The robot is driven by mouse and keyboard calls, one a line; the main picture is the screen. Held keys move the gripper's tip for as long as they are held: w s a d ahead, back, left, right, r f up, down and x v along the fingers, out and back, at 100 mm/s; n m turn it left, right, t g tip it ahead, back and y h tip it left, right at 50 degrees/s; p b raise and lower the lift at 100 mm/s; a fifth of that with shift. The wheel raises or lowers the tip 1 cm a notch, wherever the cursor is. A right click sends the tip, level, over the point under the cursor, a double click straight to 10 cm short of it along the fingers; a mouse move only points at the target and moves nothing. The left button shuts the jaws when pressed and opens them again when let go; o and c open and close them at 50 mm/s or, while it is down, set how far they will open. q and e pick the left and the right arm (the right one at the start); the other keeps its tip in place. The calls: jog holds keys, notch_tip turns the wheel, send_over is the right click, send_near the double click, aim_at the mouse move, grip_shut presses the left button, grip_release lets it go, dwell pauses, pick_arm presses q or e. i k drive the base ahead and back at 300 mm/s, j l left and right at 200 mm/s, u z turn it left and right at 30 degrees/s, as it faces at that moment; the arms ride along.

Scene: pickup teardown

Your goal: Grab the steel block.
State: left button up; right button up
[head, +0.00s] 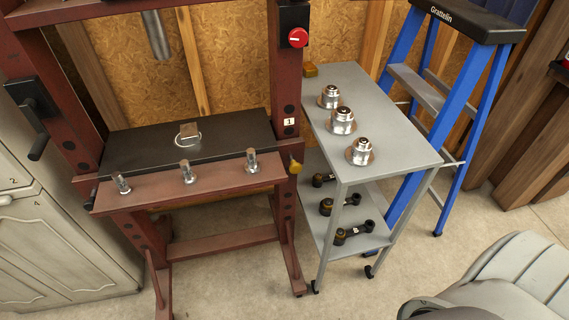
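A small grey-brown block (189,129), which looks like the steel block, sits on the black plate (235,133) of the red press frame at left. A thin bright ring (188,145) shows at the block's front side; I cannot tell whether it is attached. Neither of my grippers is in view, and nothing is touching the block.
Several steel pins (187,173) stand along the front beam (215,190) of the press. A grey cart (385,115) beside it carries shiny cylindrical parts (342,121). A blue ladder (470,110) stands behind the cart. A grey padded seat (510,270) is at lower right.

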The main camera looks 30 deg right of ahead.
aim_at(190, 133)
jog(key=j+z, duration=0.25)
jog(key=z, duration=0.25)
jog(key=i+j+z, duration=0.1)
jog(key=j+z, duration=0.15)
jog(key=z, duration=0.25)
